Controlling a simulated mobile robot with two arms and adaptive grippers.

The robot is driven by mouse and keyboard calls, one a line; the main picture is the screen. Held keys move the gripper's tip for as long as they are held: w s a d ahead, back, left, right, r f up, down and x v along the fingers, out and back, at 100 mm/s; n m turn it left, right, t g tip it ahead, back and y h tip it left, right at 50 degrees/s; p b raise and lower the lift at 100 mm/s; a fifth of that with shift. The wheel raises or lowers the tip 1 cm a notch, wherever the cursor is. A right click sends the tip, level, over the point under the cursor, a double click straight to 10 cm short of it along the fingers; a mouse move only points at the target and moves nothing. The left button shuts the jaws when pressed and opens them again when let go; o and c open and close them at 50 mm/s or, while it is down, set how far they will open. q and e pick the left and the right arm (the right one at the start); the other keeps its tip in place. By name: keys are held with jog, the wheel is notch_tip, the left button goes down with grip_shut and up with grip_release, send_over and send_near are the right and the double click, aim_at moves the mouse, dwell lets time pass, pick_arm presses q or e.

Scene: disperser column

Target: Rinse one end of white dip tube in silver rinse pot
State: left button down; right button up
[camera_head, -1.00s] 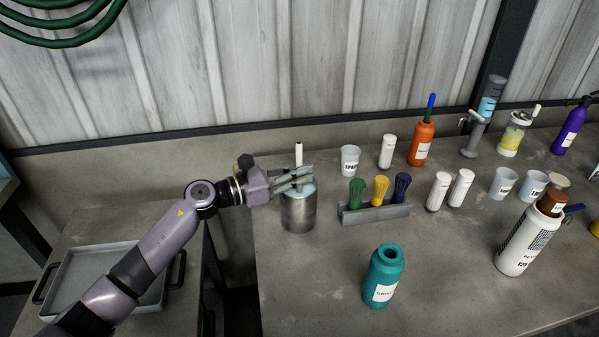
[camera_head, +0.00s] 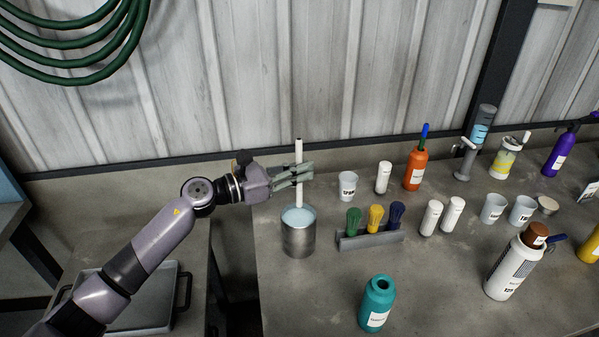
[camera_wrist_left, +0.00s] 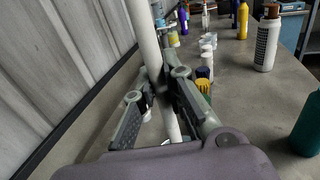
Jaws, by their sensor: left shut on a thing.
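The white dip tube (camera_head: 298,153) stands upright in my left gripper (camera_head: 302,174), which is shut on it around its middle. In the left wrist view the tube (camera_wrist_left: 146,40) passes between the fingers (camera_wrist_left: 158,92). The silver rinse pot (camera_head: 298,238) stands on the bench with pale blue liquid near its rim. The gripper is above the pot. The tube's lower end is over the pot and seems to be at or just above the liquid; I cannot tell if it touches. My right gripper is not in view.
A grey rack (camera_head: 370,240) with green, yellow and blue brushes stands right of the pot. A teal bottle (camera_head: 377,302) is in front. White cups and bottles stand behind and right, with an orange bottle (camera_head: 415,168). A metal tray (camera_head: 140,305) lies at lower left.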

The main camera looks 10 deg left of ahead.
aim_at(297, 155)
pick_arm(q)
notch_tip(297, 155, up, 5)
jog(key=p, duration=0.3)
jog(key=shift+f, duration=0.1)
jog(key=shift+s+f, duration=0.15)
jog(key=shift+f, duration=0.1)
jog(key=shift+s+f+n+t+y+b, duration=0.25)
jog(key=shift+s+f+n+t+y, duration=1.2)
jog(key=shift+s+f, duration=1.65)
jog(key=shift+s+f+n+t+y+b, duration=0.25)
jog(key=shift+s+f+n+t+y, duration=1.2)
jog(key=shift+s, duration=2.9)
jog(key=s+a+n+y, duration=0.2)
jog(key=s+a+y, duration=0.1)
jog(key=s, duration=0.3)
jog(key=s+a+f+n+t+y, duration=0.1)
jog(key=s+a+n+y, duration=0.1)
jog(key=s+y, duration=0.3)
jog(key=shift+s+a+f+n+b, duration=0.3)
jog(key=shift+s+a, duration=0.05)
jog(key=shift+a, duration=0.25)
